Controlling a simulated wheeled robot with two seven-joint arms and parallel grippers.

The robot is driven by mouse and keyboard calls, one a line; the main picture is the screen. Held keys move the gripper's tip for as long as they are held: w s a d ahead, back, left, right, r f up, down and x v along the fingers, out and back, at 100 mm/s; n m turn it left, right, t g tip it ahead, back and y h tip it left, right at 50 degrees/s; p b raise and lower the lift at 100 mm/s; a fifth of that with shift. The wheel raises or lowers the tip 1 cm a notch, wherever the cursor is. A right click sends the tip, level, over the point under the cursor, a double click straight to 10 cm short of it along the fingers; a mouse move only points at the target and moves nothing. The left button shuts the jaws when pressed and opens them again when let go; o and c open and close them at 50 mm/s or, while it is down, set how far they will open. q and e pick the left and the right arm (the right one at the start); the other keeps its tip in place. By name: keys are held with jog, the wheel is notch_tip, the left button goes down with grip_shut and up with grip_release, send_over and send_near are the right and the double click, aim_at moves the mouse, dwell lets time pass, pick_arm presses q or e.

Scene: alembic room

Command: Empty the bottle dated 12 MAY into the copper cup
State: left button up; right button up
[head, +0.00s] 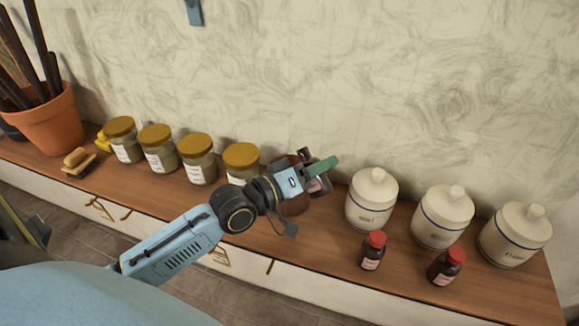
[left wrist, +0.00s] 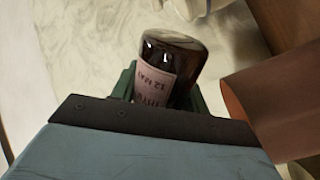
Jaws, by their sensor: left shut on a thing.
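My left gripper (head: 318,174) is shut on a small dark brown bottle, over the wooden shelf in the head view. The bottle (left wrist: 172,55) shows best in the left wrist view, where its pink label reads 12 MAY, upside down in the picture. It looks tipped; its mouth is hidden, and I cannot tell whether anything flows out. The copper cup (head: 296,207) stands on the shelf behind and below my gripper, mostly covered by it. Its wall also shows close beside the bottle in the left wrist view (left wrist: 275,112). My right gripper is out of view.
Two red-capped brown bottles (head: 373,251) (head: 446,267) stand at the shelf's front right, labels unreadable. Three white lidded jars (head: 373,201) stand behind them. Several gold-lidded jars (head: 197,160), a brush (head: 77,161) and a terracotta pot (head: 52,125) are on the left.

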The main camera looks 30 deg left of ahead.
pick_arm(q)
jog(key=m+p, duration=0.1)
jog(key=m, duration=0.4)
jog(key=shift+w+a, duration=0.1)
jog(key=shift+r+m+p, duration=0.1)
jog(key=shift+m+p, duration=0.25)
jog(key=shift+m, duration=0.05)
jog(key=shift+s+d+r+m, duration=0.15)
jog(key=shift+s+d+m, duration=0.15)
jog(key=shift+d+m, duration=0.55)
jog(key=shift+s+d+r+m, duration=0.15)
jog(key=shift+s+d+m, duration=0.15)
jog(key=shift+m, duration=0.95)
